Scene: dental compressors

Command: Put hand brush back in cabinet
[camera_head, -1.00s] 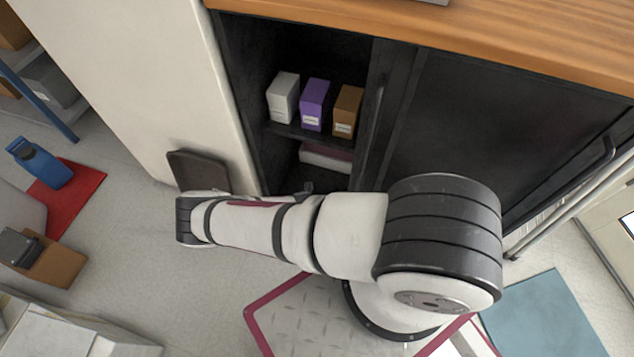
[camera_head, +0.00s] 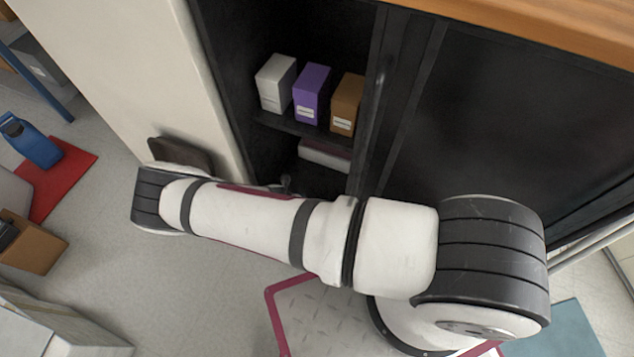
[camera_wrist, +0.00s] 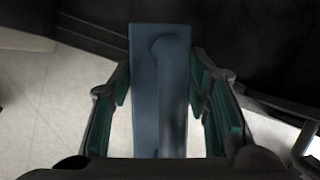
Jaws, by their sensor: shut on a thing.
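The hand brush (camera_wrist: 146,100) shows in the wrist view as a long blue-grey body with a raised handle along it. My gripper (camera_wrist: 164,78) has its two green-padded fingers on either side of the brush and is shut on it. In the head view, my arm hides the gripper and the brush. The black cabinet (camera_head: 500,120) has a wooden top. Its left section stands open, with a shelf (camera_head: 300,127) inside, and its right section is covered by a dark panel.
On the shelf stand a white box (camera_head: 277,84), a purple box (camera_head: 311,94) and a brown box (camera_head: 346,104). A pale, flat item (camera_head: 322,154) lies below them. A cream wall or panel (camera_head: 130,80) borders the cabinet's left side.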

